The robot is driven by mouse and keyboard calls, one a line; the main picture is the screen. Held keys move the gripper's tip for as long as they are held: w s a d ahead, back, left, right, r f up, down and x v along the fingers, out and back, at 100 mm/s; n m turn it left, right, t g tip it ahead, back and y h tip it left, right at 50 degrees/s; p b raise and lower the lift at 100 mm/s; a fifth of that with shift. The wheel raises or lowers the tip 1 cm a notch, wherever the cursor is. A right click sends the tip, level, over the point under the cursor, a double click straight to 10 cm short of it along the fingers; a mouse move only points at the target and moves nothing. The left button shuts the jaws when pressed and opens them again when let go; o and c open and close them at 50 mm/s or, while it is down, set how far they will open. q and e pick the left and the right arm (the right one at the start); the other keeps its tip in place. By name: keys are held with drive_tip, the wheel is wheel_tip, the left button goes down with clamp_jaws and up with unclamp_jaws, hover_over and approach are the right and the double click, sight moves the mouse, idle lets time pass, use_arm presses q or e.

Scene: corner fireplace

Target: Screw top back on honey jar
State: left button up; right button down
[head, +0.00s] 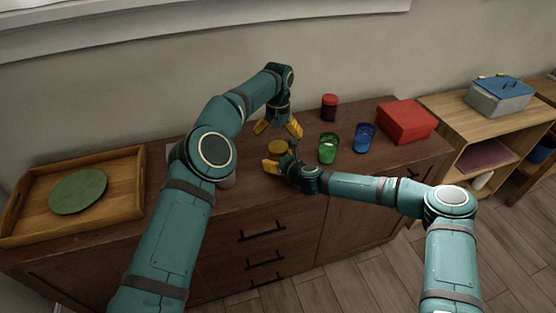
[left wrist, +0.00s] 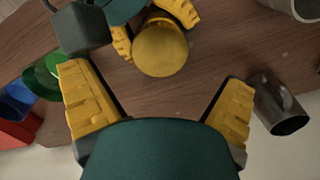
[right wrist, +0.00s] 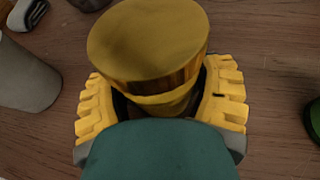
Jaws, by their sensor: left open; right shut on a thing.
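The honey jar stands on the brown cabinet top, with its gold lid (head: 278,146) resting on its mouth. In the right wrist view the wide lid (right wrist: 150,40) covers the top of the amber jar (right wrist: 165,106); I cannot tell how tightly it sits. My right gripper (head: 283,164) is shut on the jar, its yellow fingers on either side of the body below the lid. My left gripper (head: 279,127) is open and empty above and behind the jar. In the left wrist view the round lid (left wrist: 160,50) lies between and beyond the open fingers.
A grey metal mug (left wrist: 280,106) is near the jar. A wooden tray (head: 127,188) with a green plate (head: 78,191) is at left.

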use_arm(q)
wheel_tip(320, 180, up, 7)
idle(0.3)
use_arm(e)
unclamp_jaws()
idle(0.3)
drive_tip(key=v, duration=1.2)
drive_tip(key=shift+s, duration=0.1)
